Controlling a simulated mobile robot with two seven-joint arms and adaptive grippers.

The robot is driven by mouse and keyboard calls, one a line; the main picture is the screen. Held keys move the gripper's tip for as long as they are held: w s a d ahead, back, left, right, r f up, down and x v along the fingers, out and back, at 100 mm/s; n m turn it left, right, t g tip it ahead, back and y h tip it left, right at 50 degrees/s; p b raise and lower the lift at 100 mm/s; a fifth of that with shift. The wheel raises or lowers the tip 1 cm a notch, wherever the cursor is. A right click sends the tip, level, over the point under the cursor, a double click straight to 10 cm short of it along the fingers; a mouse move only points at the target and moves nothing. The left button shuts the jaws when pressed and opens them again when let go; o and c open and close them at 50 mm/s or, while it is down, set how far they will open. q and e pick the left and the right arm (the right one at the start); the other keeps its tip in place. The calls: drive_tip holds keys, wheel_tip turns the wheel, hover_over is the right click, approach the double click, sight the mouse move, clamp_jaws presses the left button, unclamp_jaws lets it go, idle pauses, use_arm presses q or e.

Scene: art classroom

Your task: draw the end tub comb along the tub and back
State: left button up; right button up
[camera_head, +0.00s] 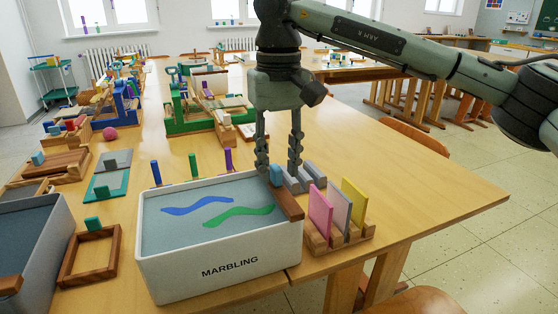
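The white tub marked "MARBLING" (225,264) stands on the wooden table, with blue and green wavy streaks on its grey surface. The tub comb, a dark brown wooden bar (288,204), lies across the tub's right end. A light blue block (276,174) is at the bar's far end. My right gripper (279,168) points down over that far end, its two fingers apart, one on each side of the blue block in this view. I cannot tell whether they touch it. My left gripper is not in view.
A wooden rack (336,240) with pink, grey and yellow cards stands close right of the tub. Grey blocks (306,179) lie behind it. Blue, green and purple pegs (193,165) stand behind the tub. Another tub (42,238) is at left. The table's right side is clear.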

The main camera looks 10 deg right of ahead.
wheel_tip(320, 180, up, 12)
idle(0.5)
